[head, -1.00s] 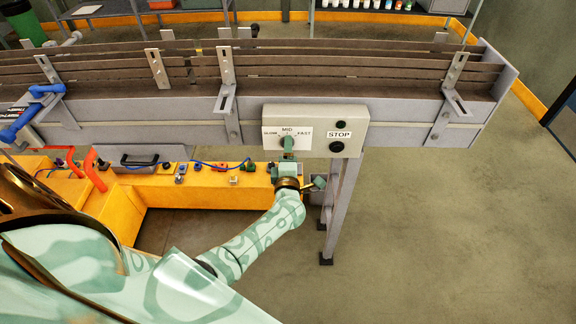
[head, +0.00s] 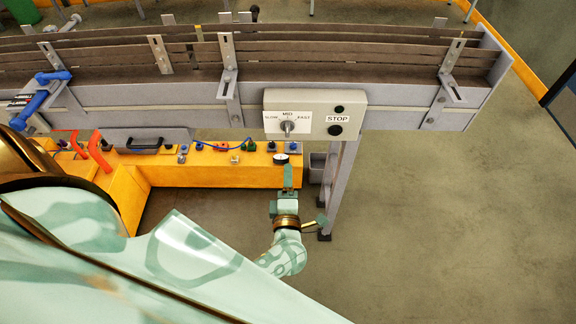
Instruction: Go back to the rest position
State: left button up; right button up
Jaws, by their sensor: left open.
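The control box (head: 350,97) is mounted on the front side of the conveyor (head: 385,100). It has a speed knob (head: 287,127) on a plate marked SLOW, MID and FAST, and black buttons by a STOP label. The knob appears to point down, away from the marks. My left gripper (head: 287,178) is open and empty below the control box, apart from the knob, with its fingers pointing up in the picture. The gap between its fingers is hard to see from here. My right gripper is not in view.
A yellow bench (head: 215,165) with several small parts and a gauge (head: 281,159) lies under the conveyor. A grey support leg (head: 339,185) stands close to the right of my left gripper. The floor (head: 455,220) at the right is clear.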

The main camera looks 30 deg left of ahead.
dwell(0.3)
pick_arm(q)
jog(key=d+f+m+h, duration=0.6)
jog(key=f+m+h, duration=0.1)
jog(key=m, duration=0.3)
jog(key=s+d+f+m+g+h+b, duration=0.2)
jog(key=s+f+m, duration=0.15)
jog(key=f, duration=0.35)
jog(key=s+d+f+m+g+h+b, duration=0.1)
jog(key=s+f+m+g+h+b, duration=0.15)
jog(key=f+m, duration=0.35)
jog(key=s+a+f+m+g+b, duration=0.2)
jog(key=s+a+f+g+b, duration=0.1)
jog(key=s+f, duration=0.6)
jog(key=s+a+f+m+g+y+b, duration=0.1)
jog(key=s+a+f+m+g+b, duration=0.2)
jog(key=s+f, duration=0.6)
jog(key=s+a+f+m+g+y+b, duration=0.1)
jog(key=s+a+f+m+g+b, duration=0.2)
jog(key=s+f, duration=0.6)
jog(key=s+a+g+b, duration=0.1)
jog(key=s+b, duration=0.1)
jog(key=s, duration=0.3)
jog(key=shift+s+f+m, duration=0.1)
jog(key=shift+m, duration=0.15)
